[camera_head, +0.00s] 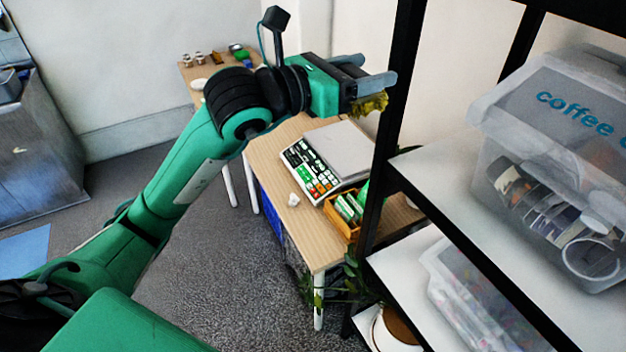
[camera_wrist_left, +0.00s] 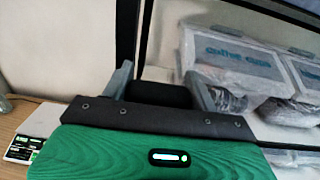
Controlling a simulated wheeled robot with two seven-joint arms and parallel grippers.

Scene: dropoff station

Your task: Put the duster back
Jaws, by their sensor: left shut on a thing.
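My left gripper (camera_head: 372,74) is stretched out over the table, level with the black shelf post. It is shut on the duster, whose ragged yellow-brown part (camera_head: 371,103) hangs just below the fingers. The rest of the duster is hidden by the gripper. In the left wrist view, the grey fingers of my left gripper (camera_wrist_left: 160,82) stand on either side of a dark block (camera_wrist_left: 160,95); I cannot tell whether this is part of the duster. My right gripper is not in view.
A black-framed shelf (camera_head: 440,175) stands close on the right, holding a clear "coffee" bin (camera_head: 500,130) and a lower clear bin (camera_head: 450,300). The wooden table (camera_head: 265,150) carries a scale with keypad (camera_head: 312,172) and a wooden box (camera_head: 340,218). A plant (camera_head: 350,275) sits low.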

